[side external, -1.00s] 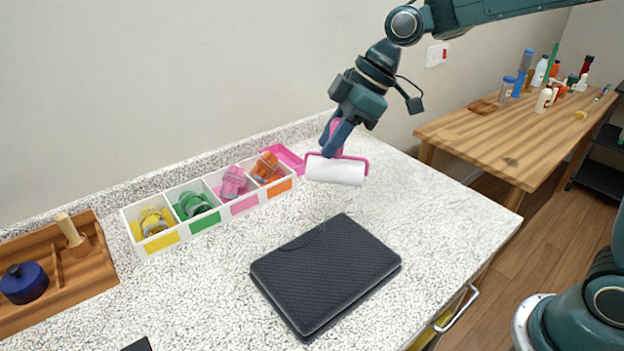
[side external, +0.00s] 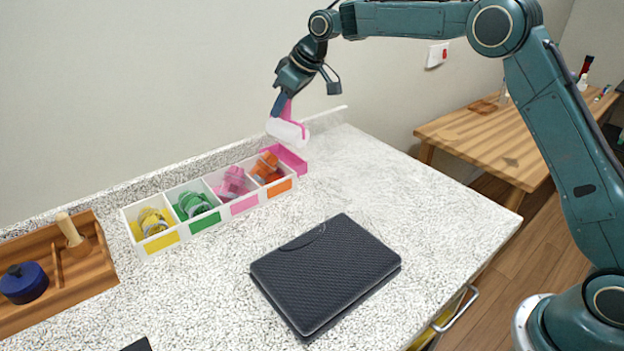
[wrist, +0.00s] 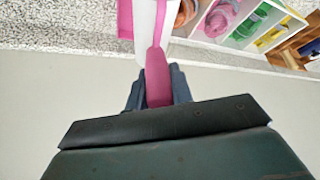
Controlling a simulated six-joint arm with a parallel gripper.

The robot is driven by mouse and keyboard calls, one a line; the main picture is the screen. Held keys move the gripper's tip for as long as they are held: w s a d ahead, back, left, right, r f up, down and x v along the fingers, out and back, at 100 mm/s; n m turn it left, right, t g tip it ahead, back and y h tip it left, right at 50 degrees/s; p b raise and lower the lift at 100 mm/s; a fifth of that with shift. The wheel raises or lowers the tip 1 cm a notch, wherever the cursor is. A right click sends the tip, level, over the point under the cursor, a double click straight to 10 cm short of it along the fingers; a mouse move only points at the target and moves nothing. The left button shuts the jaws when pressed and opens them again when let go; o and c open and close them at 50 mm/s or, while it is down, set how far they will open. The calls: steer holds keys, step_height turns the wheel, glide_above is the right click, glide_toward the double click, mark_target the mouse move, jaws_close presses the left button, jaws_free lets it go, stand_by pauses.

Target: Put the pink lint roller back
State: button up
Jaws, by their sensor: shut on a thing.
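The lint roller (side external: 288,131) has a white roll and a pink frame and handle. My gripper (side external: 280,104) is shut on its pink handle and holds it in the air, roll end down. A pink tray (side external: 293,160) sits at the right end of the white divided box, and the roll hangs above it, apart from it as far as I can see. In the wrist view the handle (wrist: 157,82) is between both fingers, and the white roll (wrist: 150,25) lies beyond it. The inside of the pink tray is partly hidden.
The white box (side external: 212,221) holds yellow, green, pink and orange items in separate compartments. A dark closed case (side external: 326,270) lies on the counter in front. A wooden tray (side external: 92,268) with a blue pot is at the left. The wall is close behind.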

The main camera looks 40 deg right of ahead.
steer(key=shift+m+h, duration=0.5)
steer(key=shift+m, duration=0.4)
steer(key=shift+w+d+f, duration=0.25)
steer(key=shift+w+f, duration=0.05)
steer(key=shift+w, duration=0.55)
steer(key=shift+w+d+f, duration=0.25)
steer(key=shift+w+f, duration=0.1)
steer(key=shift+w, duration=0.45)
steer(key=shift+w+d+f, duration=0.25)
steer(key=shift+w+f, duration=0.05)
steer(key=shift+w, duration=0.55)
steer(key=shift+f, duration=4)
steer(key=shift+f, duration=0.1)
steer(key=o, duration=0.9)
steer(key=shift+o, duration=0.2)
step_height(320, 180, up, 11)
glide_above(278, 133)
steer(key=d, duration=0.5)
steer(key=shift+s+d+f, duration=0.15)
steer(key=shift+s+f, duration=0.05)
